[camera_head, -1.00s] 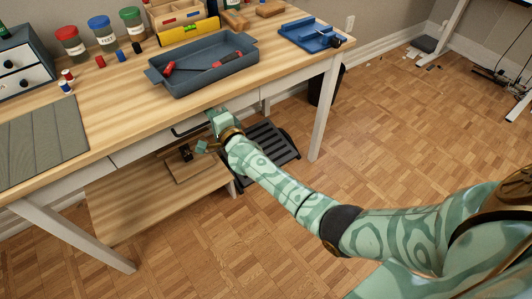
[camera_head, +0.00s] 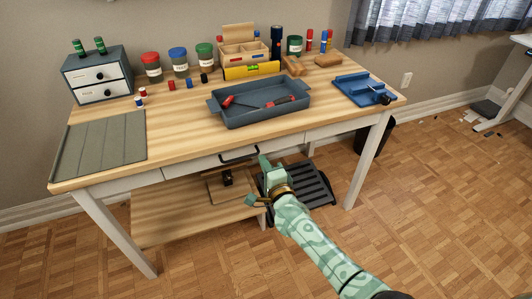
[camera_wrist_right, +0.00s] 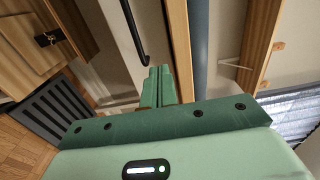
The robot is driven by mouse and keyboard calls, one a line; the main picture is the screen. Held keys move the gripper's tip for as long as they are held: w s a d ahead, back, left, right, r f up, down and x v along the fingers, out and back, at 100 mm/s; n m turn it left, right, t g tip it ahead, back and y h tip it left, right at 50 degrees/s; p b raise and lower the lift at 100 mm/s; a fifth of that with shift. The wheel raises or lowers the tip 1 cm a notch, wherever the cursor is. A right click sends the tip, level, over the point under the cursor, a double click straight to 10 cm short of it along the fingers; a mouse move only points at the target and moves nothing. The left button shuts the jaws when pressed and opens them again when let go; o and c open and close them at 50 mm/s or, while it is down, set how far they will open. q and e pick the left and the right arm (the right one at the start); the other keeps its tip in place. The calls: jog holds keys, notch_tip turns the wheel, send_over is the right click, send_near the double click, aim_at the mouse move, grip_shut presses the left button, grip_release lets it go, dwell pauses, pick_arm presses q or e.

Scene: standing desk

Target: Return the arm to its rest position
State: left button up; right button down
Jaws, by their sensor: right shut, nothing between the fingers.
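My right gripper (camera_head: 262,180) is in front of the desk, just below the desktop's front edge and close to the drawer handle (camera_head: 239,154). Its arm comes in from the bottom right of the head view. In the right wrist view the right gripper (camera_wrist_right: 159,72) is shut, with its two green fingers together and nothing between them. The black handle (camera_wrist_right: 135,35) runs down beside the fingertips there; I cannot tell whether they touch. My left gripper is not in view.
The wooden desk (camera_head: 185,125) holds a blue-grey tray (camera_head: 258,118) with tools, a small drawer cabinet (camera_head: 98,75), several jars and a blue vise-like fixture (camera_head: 362,88). A black slatted footrest (camera_head: 312,185) lies below.

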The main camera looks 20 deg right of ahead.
jog(key=s+d+f+n+g+y+p, duration=0.1)
jog(key=s+f+n+g+p, duration=0.3)
jog(key=s+f+n, duration=0.7)
jog(key=s+d+f+n+g+p, duration=0.1)
jog(key=s+f+n+g+p, duration=0.35)
jog(key=s+f, duration=1.1)
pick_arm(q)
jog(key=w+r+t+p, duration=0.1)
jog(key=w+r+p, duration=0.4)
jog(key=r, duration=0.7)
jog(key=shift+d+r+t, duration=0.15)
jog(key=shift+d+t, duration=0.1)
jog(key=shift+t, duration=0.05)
pick_arm(e)
jog(key=s+d+n+g, duration=0.1)
jog(key=s+n+g, duration=0.1)
jog(key=s, duration=1.2)
jog(key=s+d+n+g+h, duration=0.1)
jog(key=s+g, duration=0.3)
jog(key=s, duration=1)
jog(key=s+d+n+g, duration=0.2)
jog(key=s+n+g, duration=0.1)
jog(key=s, duration=1.1)
jog(key=shift+s+d+r+h, duration=0.25)
jog(key=shift+s+d+h, duration=0.05)
jog(key=shift+s+d, duration=0.05)
